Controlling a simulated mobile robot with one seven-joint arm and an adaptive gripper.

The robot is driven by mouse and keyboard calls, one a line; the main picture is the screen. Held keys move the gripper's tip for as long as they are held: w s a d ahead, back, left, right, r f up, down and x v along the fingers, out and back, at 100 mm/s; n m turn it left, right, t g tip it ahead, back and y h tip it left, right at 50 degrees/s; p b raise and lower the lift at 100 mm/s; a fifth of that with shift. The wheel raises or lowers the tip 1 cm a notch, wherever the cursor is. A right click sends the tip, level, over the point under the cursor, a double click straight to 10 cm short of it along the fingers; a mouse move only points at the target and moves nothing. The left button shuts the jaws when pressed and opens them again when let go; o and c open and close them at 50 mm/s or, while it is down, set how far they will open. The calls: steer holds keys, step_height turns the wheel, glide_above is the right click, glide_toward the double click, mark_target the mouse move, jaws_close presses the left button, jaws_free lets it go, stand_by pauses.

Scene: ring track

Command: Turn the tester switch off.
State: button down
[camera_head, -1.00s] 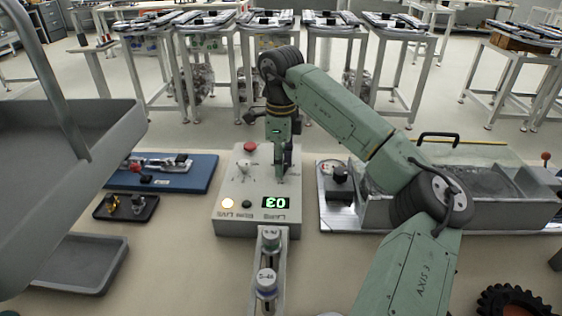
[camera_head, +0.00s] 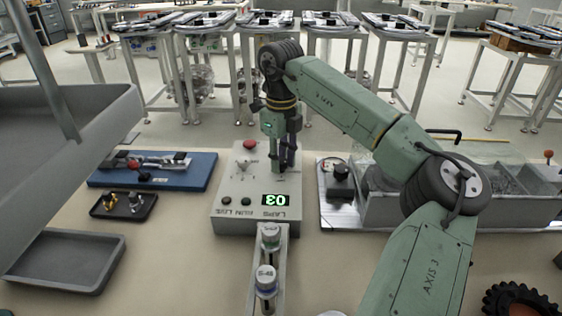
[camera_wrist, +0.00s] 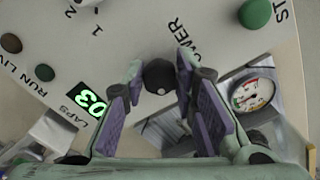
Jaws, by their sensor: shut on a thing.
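The tester (camera_head: 256,220) is a grey box in the middle of the table, with a lit "03" laps display (camera_head: 275,200) on its top. Its lamps (camera_head: 228,200) at the front left are dark. My gripper (camera_head: 284,166) reaches down over the right part of its top. In the wrist view the black round-ended tester switch (camera_wrist: 159,77) sits between my fingertips near the "POWER" lettering. My gripper is shut on it.
A blue board (camera_head: 190,178) and small black tray (camera_head: 120,215) lie left. A metal rail (camera_head: 278,260) meets the tester's front.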

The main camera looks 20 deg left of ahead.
mark_target(282, 160)
steer(key=m+b, duration=0.1)
steer(key=m, duration=0.5)
steer(key=shift+m+b, duration=0.3)
steer(key=m+b, duration=0.1)
steer(key=m, duration=0.5)
stand_by(0.4)
steer(key=c, duration=1.3)
jaws_free()
step_height(282, 160, up, 12)
